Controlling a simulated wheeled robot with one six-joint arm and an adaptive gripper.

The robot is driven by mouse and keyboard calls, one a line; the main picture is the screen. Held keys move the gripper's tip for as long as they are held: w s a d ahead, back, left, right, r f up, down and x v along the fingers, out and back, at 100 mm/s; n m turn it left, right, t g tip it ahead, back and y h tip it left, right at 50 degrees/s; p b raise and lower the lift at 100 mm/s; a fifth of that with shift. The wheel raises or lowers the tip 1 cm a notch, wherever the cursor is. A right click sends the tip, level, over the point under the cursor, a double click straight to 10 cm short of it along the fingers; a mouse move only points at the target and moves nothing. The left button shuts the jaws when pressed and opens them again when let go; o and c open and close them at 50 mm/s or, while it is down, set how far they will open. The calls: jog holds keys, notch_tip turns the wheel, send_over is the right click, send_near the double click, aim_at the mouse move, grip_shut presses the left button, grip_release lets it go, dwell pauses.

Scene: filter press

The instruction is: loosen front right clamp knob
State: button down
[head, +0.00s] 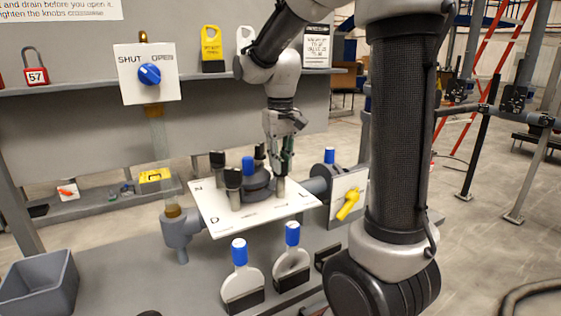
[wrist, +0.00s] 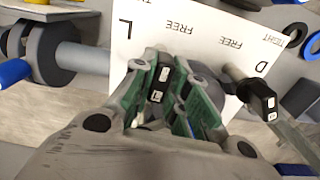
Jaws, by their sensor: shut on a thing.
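My gripper (head: 283,165) reaches down over the front right corner of the white plate (head: 262,212) in the head view. It is shut on the front right clamp knob, whose pale post (head: 280,188) shows below the fingers. In the wrist view the dark knob (wrist: 156,96) with small white marks sits between the green finger pads. The front left knob (head: 233,178) stands upright on the plate; it also shows in the wrist view (wrist: 252,92). The plate carries letters such as L and D, and the words FREE and TIGHT. Much of the held knob is hidden by the fingers.
A blue-capped dark housing (head: 254,180) sits mid-plate among the other knobs. A yellow valve handle (head: 348,204) is to the right. Two blue-topped scrapers (head: 239,265) stand in front. A grey bin (head: 40,283) is at left. A SHUT/OPEN sign (head: 148,88) stands at back left.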

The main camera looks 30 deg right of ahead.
jog(key=m, duration=0.4)
jog(key=shift+m, duration=2.1)
jog(key=c, duration=1.4)
grip_release()
notch_tip(320, 180, up, 12)
jog(key=shift+r, duration=0.1)
